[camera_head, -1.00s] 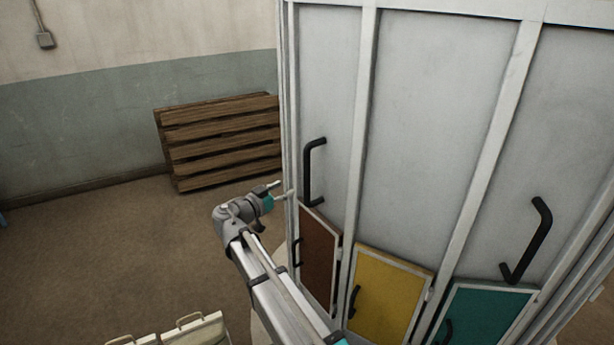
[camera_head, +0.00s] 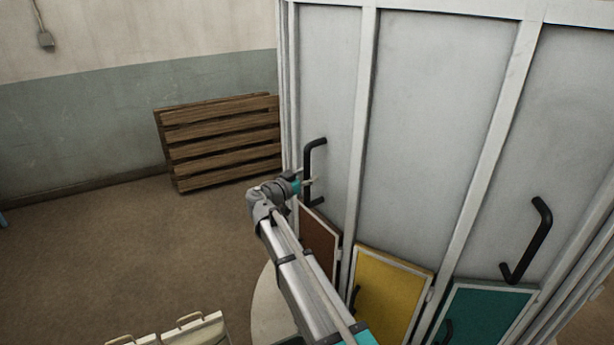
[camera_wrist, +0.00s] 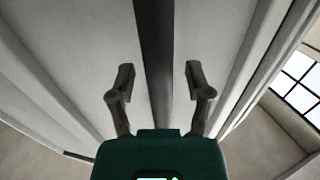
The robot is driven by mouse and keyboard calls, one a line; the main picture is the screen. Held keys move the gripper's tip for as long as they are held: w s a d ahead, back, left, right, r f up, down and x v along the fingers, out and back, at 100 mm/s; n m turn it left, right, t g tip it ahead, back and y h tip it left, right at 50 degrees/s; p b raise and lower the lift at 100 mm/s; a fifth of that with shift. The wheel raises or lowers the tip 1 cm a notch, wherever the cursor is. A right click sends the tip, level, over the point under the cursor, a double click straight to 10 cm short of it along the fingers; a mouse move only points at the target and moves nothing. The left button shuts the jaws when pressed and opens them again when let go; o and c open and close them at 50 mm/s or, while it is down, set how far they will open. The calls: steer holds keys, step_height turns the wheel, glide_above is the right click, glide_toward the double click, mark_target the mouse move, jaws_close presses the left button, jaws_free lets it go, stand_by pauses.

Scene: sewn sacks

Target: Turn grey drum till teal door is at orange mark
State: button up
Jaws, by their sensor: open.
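The grey drum (camera_head: 440,130) stands tall at the right of the head view, with flat panels between pale ribs. Low on it are a brown door (camera_head: 319,240), a yellow door (camera_head: 390,295) and the teal door (camera_head: 485,318) at the lower right. A black bar handle (camera_head: 309,165) is on the left panel and another (camera_head: 533,240) on the right panel. My gripper (camera_head: 314,182) is at the left handle. In the wrist view, the open fingers (camera_wrist: 158,80) stand on either side of the dark handle bar (camera_wrist: 154,60), apart from it. I see no orange mark.
A wooden slatted pallet (camera_head: 220,140) leans at the wall behind, left of the drum. Pale boxes with handles (camera_head: 190,330) stand at the bottom left. The floor (camera_head: 110,250) between is clear. A window (camera_wrist: 300,85) shows in the wrist view.

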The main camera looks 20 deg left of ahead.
steer(key=shift+c, duration=0.2)
jaws_close()
